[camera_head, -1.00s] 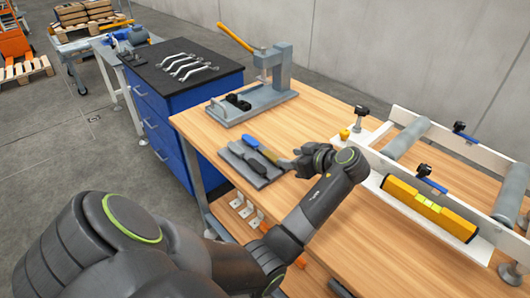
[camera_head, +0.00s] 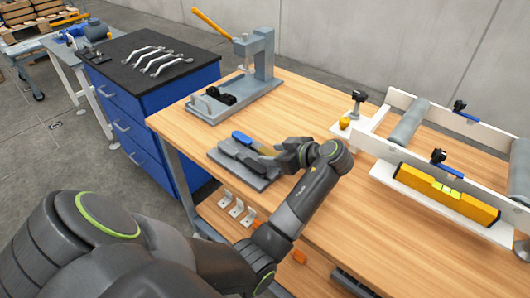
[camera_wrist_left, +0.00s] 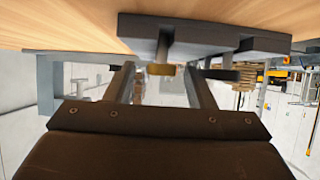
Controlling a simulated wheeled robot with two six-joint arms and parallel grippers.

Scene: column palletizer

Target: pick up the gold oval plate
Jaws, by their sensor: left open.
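No gold oval plate can be made out for certain. In the left wrist view a small rounded gold-brown piece (camera_wrist_left: 160,69) shows between the finger ends, just below the edge of a grey slotted tray; whether it is the plate I cannot tell. The tray (camera_head: 224,157) lies on the workbench in the head view, with a blue-handled tool (camera_head: 242,138) and a dark one in it. My left gripper (camera_head: 270,161) is open at the tray's right side, low over it. Its fingers partly hide the tray. Contact is not clear. My right gripper is out of view.
A grey press with a yellow lever (camera_head: 212,23) stands behind the tray. A roller frame with a yellow level (camera_head: 448,196) is on the right, and a small yellow piece (camera_head: 344,123) sits beside its black knob. The bench (camera_head: 345,225) is clear in front.

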